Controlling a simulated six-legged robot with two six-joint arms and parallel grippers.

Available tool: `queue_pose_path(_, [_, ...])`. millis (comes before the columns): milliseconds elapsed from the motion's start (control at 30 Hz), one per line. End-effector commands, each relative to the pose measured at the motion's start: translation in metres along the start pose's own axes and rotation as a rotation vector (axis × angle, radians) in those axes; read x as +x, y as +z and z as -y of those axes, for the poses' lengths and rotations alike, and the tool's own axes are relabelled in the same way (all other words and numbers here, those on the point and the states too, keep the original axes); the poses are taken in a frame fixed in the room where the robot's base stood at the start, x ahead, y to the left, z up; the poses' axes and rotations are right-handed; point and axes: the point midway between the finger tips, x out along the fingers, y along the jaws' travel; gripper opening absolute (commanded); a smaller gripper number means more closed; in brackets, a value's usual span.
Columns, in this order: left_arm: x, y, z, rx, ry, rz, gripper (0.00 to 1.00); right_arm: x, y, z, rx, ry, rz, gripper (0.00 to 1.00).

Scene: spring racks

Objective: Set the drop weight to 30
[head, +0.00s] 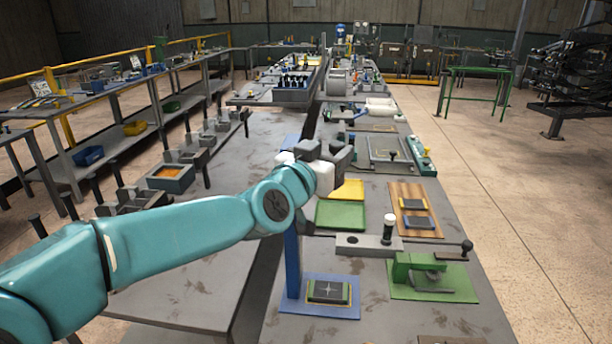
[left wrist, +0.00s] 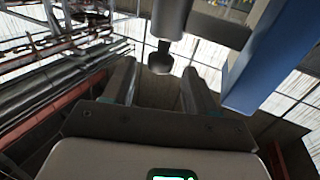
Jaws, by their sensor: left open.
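The drop-weight stand has a blue post (head: 292,262) rising from a blue base plate (head: 290,304). A dark square pad with a light cross (head: 329,291) lies on the plate. My left gripper (head: 338,152) is high beside the upper post, which my arm partly covers. In the left wrist view its two fingers (left wrist: 158,72) are apart and look empty. A grey cylinder with a dark rounded tip (left wrist: 161,60) shows beyond the fingers, near the gap; contact cannot be told. The blue post (left wrist: 268,60) is at right there. No scale reading is legible. My right gripper is not in view.
A green tray (head: 341,214) and a yellow tray (head: 347,189) lie behind the stand. A green fixture (head: 425,275) and a grey bar with a white-topped knob (head: 389,228) stand to the right. A wooden board (head: 414,228) lies beyond.

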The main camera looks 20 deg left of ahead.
Motion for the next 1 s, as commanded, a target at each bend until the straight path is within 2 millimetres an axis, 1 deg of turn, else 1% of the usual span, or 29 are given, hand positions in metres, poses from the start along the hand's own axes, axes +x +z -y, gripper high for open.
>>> queue_pose_path(33, [-0.016, 0.0, 0.0, -0.001, 0.0, -0.003, 0.57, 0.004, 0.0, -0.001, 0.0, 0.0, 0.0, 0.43])
queue_pose_path(200, [-0.06, 0.0, 0.0, 0.0, 0.0, -0.002, 0.57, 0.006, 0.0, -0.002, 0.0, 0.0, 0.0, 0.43])
queue_pose_path(300, [-0.081, -0.001, 0.0, 0.0, 0.0, -0.002, 0.57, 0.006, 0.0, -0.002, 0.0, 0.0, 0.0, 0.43])
queue_pose_path(400, [-0.096, -0.001, 0.0, -0.001, 0.0, -0.001, 0.57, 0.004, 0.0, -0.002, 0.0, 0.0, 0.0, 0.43])
queue_pose_path(500, [-0.104, 0.0, 0.0, 0.0, 0.0, 0.0, 0.57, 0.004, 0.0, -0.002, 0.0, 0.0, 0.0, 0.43])
queue_pose_path(600, [-0.108, 0.0, 0.0, 0.0, 0.0, 0.001, 0.57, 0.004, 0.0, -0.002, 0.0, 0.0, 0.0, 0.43])
queue_pose_path(1000, [-0.108, 0.0, 0.0, 0.0, 0.0, 0.001, 0.57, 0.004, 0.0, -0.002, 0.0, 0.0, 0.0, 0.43])
